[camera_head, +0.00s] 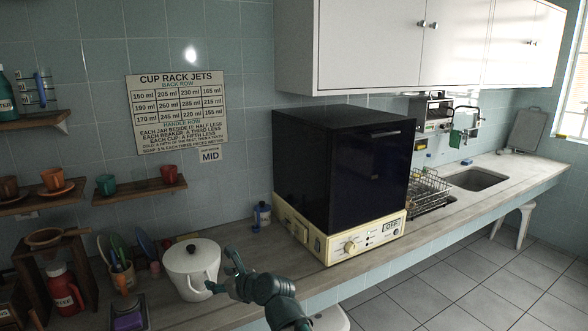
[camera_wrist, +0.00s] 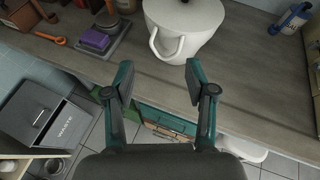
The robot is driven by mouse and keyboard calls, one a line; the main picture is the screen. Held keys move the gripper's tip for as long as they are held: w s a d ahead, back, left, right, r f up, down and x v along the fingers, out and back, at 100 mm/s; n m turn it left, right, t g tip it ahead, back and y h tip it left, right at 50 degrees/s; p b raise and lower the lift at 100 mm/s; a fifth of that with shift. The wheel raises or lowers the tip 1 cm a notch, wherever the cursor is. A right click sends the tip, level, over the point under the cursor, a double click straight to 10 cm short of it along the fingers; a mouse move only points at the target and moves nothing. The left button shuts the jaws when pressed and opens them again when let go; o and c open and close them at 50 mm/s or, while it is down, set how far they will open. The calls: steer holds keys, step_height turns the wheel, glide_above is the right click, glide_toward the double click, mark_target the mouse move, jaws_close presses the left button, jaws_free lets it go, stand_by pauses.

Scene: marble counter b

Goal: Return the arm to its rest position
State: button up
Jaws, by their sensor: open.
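My gripper (camera_head: 225,273) is in the head view at the front edge of the counter, just right of the white lidded pot (camera_head: 190,268). In the wrist view my gripper (camera_wrist: 157,85) is open, with its two teal and dark fingers spread apart and nothing between them. The white pot (camera_wrist: 188,30) shows beyond the fingertips, its handle facing me. I cannot tell from the head view whether a finger touches the pot.
A black box on a cream base (camera_head: 345,170) stands right of my gripper. The pot's left side is crowded with a utensil cup (camera_head: 123,279), a purple sponge (camera_head: 129,318) and a red jar (camera_head: 63,290). A grey waste bin (camera_wrist: 42,118) stands below the counter.

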steer(key=s+d+f+n+g+h, duration=0.35)
steer(key=d+f+n, duration=0.3)
steer(key=f, duration=0.55)
steer(key=s+d+f+n+g+h, duration=0.2)
steer(key=s+d+f+n, duration=0.5)
steer(key=f, duration=0.5)
steer(key=s+d+f+n+g+h, duration=0.2)
steer(key=d+f+n, duration=0.3)
steer(key=f+n, duration=0.55)
steer(key=s+d+f+g+h, duration=0.1)
steer(key=s+d+f, duration=0.4)
steer(key=s, duration=0.5)
steer(key=s+d+f+g, duration=0.4)
steer(key=s+d+f, duration=0.2)
steer(key=s+f, duration=0.2)
steer(key=s+d+f+n+g+h, duration=0.1)
steer(key=s+d+f+g, duration=0.2)
steer(key=s, duration=0.9)
steer(key=d+f, duration=0.3)
steer(key=f, duration=0.1)
steer(key=shift+s+d+f+h, duration=0.25)
steer(key=shift+s+h, duration=0.1)
steer(key=shift+s, duration=0.05)
